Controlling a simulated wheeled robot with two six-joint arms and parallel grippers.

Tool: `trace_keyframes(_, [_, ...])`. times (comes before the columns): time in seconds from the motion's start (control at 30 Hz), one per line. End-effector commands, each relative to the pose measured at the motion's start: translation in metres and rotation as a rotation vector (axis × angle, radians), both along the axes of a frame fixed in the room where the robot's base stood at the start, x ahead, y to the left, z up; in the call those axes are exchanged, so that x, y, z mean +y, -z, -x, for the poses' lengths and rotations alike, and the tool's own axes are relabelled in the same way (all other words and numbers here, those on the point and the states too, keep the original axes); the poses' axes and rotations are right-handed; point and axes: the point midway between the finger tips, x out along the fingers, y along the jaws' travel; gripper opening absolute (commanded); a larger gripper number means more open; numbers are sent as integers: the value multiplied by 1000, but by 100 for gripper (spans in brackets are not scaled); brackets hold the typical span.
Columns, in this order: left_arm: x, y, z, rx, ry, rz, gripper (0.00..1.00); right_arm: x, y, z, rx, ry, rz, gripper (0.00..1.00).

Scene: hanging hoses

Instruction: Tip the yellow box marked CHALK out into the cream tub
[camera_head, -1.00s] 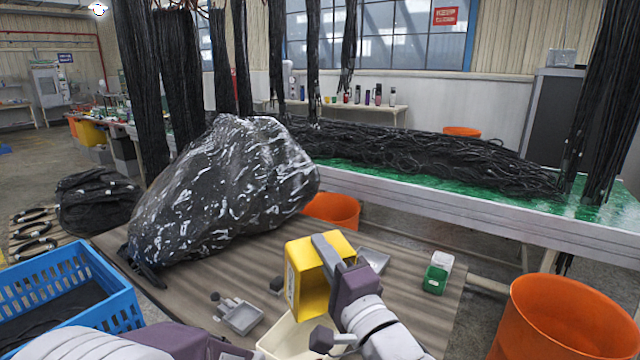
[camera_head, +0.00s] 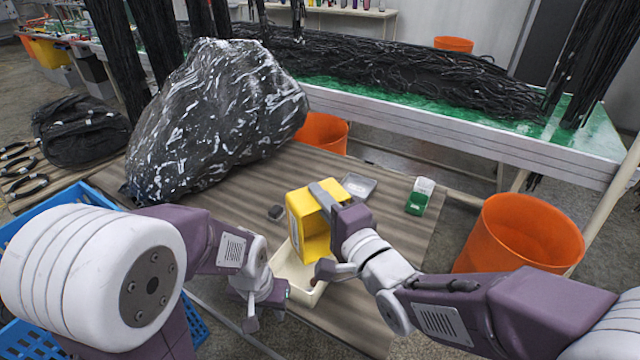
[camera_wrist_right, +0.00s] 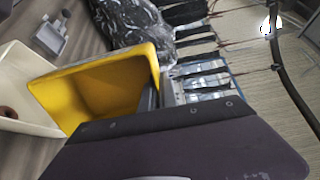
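The yellow box (camera_head: 305,226) is held tilted on its side above the cream tub (camera_head: 312,292). Its open mouth faces right in the head view, and its bare yellow inside shows there and in the right wrist view (camera_wrist_right: 105,88). Any lettering is too small to read. My right gripper (camera_head: 328,230) is shut on the box, one finger along its upper side. The tub also shows in the right wrist view (camera_wrist_right: 22,72), with a brownish round thing (camera_wrist_right: 7,112) inside. My left gripper (camera_head: 264,308) is low at the tub's left side; its finger gap is unclear.
A large dark plastic-wrapped bundle (camera_head: 215,115) stands behind on the brown table (camera_head: 395,245). A grey tray (camera_head: 358,185), a small dark block (camera_head: 276,212) and a green-and-white box (camera_head: 420,195) lie near. An orange bin (camera_head: 525,235) stands right, a blue crate (camera_head: 195,325) left.

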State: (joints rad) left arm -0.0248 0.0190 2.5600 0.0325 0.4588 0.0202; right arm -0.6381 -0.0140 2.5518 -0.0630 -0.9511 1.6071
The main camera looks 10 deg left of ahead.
Motion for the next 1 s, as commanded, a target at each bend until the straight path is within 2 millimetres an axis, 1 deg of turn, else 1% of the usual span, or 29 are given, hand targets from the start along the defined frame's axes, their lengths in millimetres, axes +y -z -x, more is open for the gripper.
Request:
trace_keyframes(0.03, [0, -13, 0, 0, 0, 0, 36, 1, -7, -1, 11, 0, 9, 0])
trace_keyframes(1.0, [0, -133, 0, 0, 0, 0, 36, 10, -16, -12, 198, 0, 163, 0])
